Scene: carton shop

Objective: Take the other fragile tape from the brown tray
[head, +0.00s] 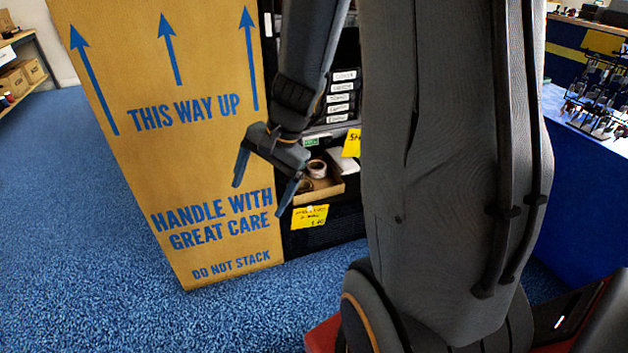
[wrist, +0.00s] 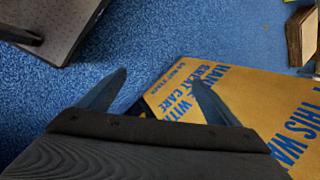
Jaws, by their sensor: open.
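The brown tray (head: 328,189) sits low on the dark shelf unit, right of the big carton. A pale tape roll (head: 317,168) shows in it; I cannot read any print on it. Another roll (head: 306,184) seems to lie beside it, partly hidden by my gripper. My gripper (head: 259,190) is open and empty, with its fingers pointing down. In the head view it overlaps the carton's right edge, left of the tray. In the wrist view my gripper (wrist: 155,88) has bare floor and the carton beyond its fingers; the tray does not show there.
The tall brown carton (head: 205,150) with blue print stands left of the shelf. Yellow price tags (head: 310,216) hang by the tray. A blue counter (head: 585,190) is at the right. A shelf with boxes (head: 22,78) stands far left. Blue carpet (head: 80,220) is clear at the left.

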